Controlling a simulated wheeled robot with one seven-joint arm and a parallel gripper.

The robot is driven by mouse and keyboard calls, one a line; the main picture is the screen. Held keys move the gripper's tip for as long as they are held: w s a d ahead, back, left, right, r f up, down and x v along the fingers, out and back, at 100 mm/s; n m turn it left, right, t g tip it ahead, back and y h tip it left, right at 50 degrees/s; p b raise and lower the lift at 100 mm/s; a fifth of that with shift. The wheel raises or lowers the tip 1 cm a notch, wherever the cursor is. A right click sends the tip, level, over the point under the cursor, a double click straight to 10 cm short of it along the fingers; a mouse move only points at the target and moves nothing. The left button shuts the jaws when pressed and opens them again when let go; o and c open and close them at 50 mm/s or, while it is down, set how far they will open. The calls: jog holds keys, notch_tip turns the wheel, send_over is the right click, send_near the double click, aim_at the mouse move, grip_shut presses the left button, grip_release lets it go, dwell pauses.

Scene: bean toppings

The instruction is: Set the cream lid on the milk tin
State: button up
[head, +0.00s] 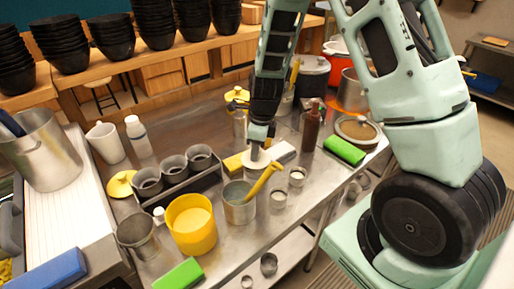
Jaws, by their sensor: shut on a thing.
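My gripper (258,147) points down over the middle of the metal counter, shut on the cream lid (256,160), a small pale disc. The lid hangs below the fingers, close to the back rim of an open metal tin (238,211). This tin has a yellow-handled utensil (264,180) leaning out of it. I cannot tell whether this is the milk tin, or whether the lid touches anything beneath it. The gripper and arm hide part of the counter behind.
A rack of dark cups (174,172) and a yellow tub (192,224) stand left and in front. Small metal cups (297,177), a brown bottle (311,128) and a green block (344,150) stand right. Stacked black bowls (153,22) line the back shelf. Bare counter shows front right.

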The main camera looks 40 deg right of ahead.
jog(key=shift+f, duration=0.5)
jog(key=shift+f, duration=0.2)
dwell(0.3)
jog(key=shift+f+b, duration=0.4)
jog(key=shift+f, duration=0.15)
jog(key=shift+r, duration=0.15)
dwell(0.3)
jog(key=o, duration=1.3)
jog(key=shift+p, duration=0.3)
